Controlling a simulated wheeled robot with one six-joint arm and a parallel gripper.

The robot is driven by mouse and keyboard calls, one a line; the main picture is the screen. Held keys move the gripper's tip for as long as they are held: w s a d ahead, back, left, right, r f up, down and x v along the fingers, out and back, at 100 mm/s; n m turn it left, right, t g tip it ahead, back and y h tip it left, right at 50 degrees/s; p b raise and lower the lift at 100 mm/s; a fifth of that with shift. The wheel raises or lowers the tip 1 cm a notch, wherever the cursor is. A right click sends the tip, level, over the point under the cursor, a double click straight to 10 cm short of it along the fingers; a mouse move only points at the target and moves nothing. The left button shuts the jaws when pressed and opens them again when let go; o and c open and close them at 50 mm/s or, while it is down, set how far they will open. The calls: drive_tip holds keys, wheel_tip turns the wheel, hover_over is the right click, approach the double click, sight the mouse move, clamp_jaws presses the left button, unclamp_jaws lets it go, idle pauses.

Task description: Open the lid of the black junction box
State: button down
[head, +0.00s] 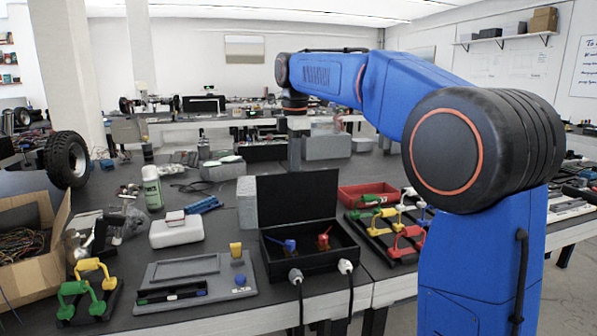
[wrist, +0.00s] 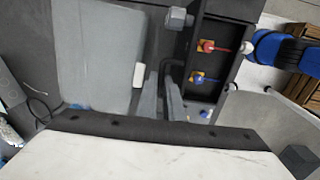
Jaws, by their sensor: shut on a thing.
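The black junction box (head: 312,262) stands near the table's front edge with its lid (head: 297,205) raised upright at the back left. Inside show a blue switch (head: 289,244) and a red switch (head: 323,241). In the wrist view the open box (wrist: 205,88) lies right of my fingers, with the red switch (wrist: 207,46) and blue switch (wrist: 197,78) visible. My gripper (wrist: 163,95) is shut on the lid; the exact contact is hard to make out. In the head view its lower end is partly hidden behind the lid's top edge.
Two cables (head: 299,300) hang from the box's front. A grey panel (head: 195,285) lies to its left, and a grey block (head: 247,203) stands beside the lid. A red tray (head: 365,194) and coloured handles (head: 405,240) crowd the right side.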

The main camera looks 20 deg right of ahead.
drive_tip(key=shift+w+f, duration=0.55)
drive_tip(key=shift+w, duration=0.65)
drive_tip(key=shift+w+f, duration=0.55)
drive_tip(key=shift+w, duration=0.65)
drive_tip(key=shift+w+f, duration=0.55)
drive_tip(key=shift+w, duration=0.65)
drive_tip(key=c, duration=2.4)
unclamp_jaws()
drive_tip(key=shift+w, duration=0.1)
drive_tip(key=shift+o, duration=0.4)
drive_tip(key=shift+w, duration=0.1)
drive_tip(key=o, duration=0.9)
drive_tip(key=shift+c, duration=1)
drive_tip(key=r, duration=1.1)
drive_tip(key=s+r, duration=0.1)
drive_tip(key=r, duration=0.5)
drive_tip(key=shift+s+r, duration=0.1)
drive_tip(key=shift+r, duration=0.05)
drive_tip(key=shift+c, duration=1.4)
